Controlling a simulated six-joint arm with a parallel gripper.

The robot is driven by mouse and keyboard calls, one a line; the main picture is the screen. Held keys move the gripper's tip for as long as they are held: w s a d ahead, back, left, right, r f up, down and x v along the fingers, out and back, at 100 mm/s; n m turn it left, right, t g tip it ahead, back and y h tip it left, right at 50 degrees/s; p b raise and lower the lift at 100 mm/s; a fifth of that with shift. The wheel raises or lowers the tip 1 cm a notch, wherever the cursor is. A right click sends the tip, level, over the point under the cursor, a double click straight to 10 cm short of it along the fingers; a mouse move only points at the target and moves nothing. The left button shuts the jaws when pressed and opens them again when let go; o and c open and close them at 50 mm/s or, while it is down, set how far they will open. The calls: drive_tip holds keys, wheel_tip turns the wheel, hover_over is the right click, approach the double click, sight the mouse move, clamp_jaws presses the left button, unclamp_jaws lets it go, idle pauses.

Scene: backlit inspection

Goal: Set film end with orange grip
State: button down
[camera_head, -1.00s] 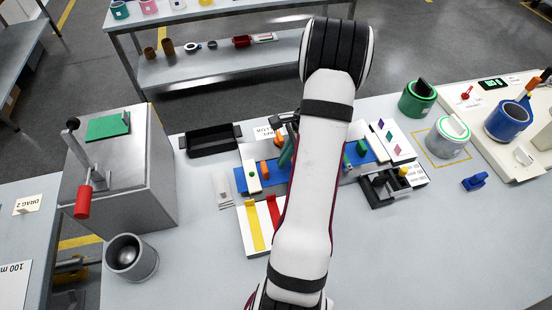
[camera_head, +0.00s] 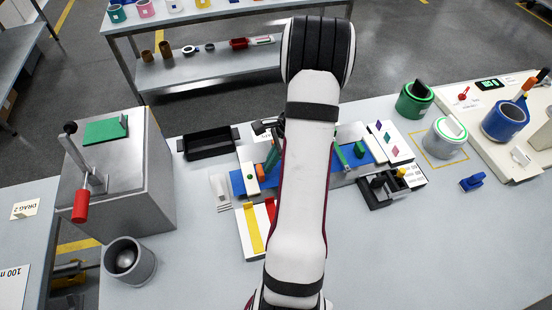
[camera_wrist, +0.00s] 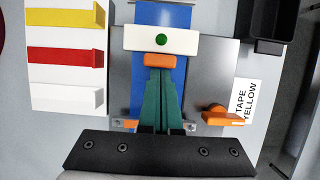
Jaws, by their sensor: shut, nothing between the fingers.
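My gripper (camera_wrist: 160,76) has teal fingers, shut with nothing held. In the wrist view their tips end at the near edge of an orange grip (camera_wrist: 160,60); I cannot tell whether they touch. The orange grip lies over the blue film (camera_wrist: 152,92), right beside a white bar (camera_wrist: 161,38) with a green dot. In the head view the white bar (camera_head: 250,177) crosses the left part of the blue film (camera_head: 237,184), with the orange grip (camera_head: 261,170) just right of it. My arm hides the middle of the film.
An orange knob (camera_wrist: 218,116) is beside a label reading TAPE YELLOW (camera_wrist: 246,101). A white board with yellow (camera_head: 252,228) and red strips is in front of the film. A black tray (camera_head: 208,143) stands behind. A steel box with a lever (camera_head: 137,185) is at left.

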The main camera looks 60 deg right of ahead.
drive_tip(key=shift+s+d, duration=1.2)
drive_tip(key=shift+d, duration=0.05)
drive_tip(key=v, duration=1)
drive_tip(key=w+a+r+n+g, duration=0.1)
drive_tip(key=w+a+r+n, duration=0.2)
drive_tip(key=a, duration=0.4)
drive_tip(key=w+a+r+n+g, duration=0.1)
drive_tip(key=w+a+r+n, duration=0.2)
drive_tip(key=a, duration=0.4)
drive_tip(key=w+a+r+n, duration=0.2)
drive_tip(key=a+n, duration=0.2)
drive_tip(key=a, duration=0.4)
drive_tip(key=s+a+n, duration=0.5)
drive_tip(key=a, duration=0.3)
drive_tip(key=s+a+n+g+h, duration=0.1)
drive_tip(key=s+a+n, duration=0.4)
drive_tip(key=a, duration=0.4)
drive_tip(key=shift+s+f+n, duration=0.25)
drive_tip(key=shift+s+n, duration=0.15)
drive_tip(key=shift+n, duration=0.4)
